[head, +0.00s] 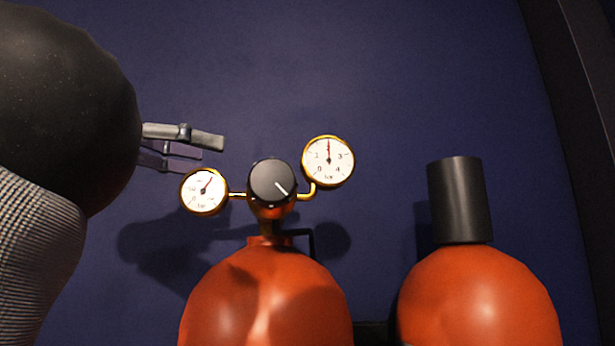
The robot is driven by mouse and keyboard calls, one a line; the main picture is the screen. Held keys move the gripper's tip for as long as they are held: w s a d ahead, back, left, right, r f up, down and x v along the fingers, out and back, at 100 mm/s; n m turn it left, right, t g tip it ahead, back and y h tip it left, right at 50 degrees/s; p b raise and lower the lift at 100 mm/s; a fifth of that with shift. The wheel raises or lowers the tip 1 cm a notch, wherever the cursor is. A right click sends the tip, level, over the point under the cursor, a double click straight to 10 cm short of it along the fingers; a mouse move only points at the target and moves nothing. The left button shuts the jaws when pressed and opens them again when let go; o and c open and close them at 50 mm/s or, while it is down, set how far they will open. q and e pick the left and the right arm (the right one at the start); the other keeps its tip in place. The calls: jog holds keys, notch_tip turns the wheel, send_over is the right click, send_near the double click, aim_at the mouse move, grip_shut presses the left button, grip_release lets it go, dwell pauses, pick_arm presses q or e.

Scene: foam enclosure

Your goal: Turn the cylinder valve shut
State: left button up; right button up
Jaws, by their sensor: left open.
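The cylinder valve knob (271,180) is a round black knob with a white pointer line that points to the lower right. It sits on a brass fitting on top of a red-orange cylinder (262,300). A small gauge (204,192) is at the knob's left and a larger gauge (328,161) at its upper right; the larger gauge's needle points straight up. My left gripper (212,147) is open and empty, to the upper left of the knob and above the small gauge, apart from the knob. My right gripper is not in view.
A second red-orange cylinder (478,300) with a black cap (460,200) stands at the right. A dark blue wall (420,70) is behind everything. A dark curved frame edge (575,90) runs down the right side. The space above the knob is free.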

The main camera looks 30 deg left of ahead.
pick_arm(q)
jog(key=x, duration=1)
jog(key=shift+w+f, duration=0.1)
jog(key=c, duration=1.2)
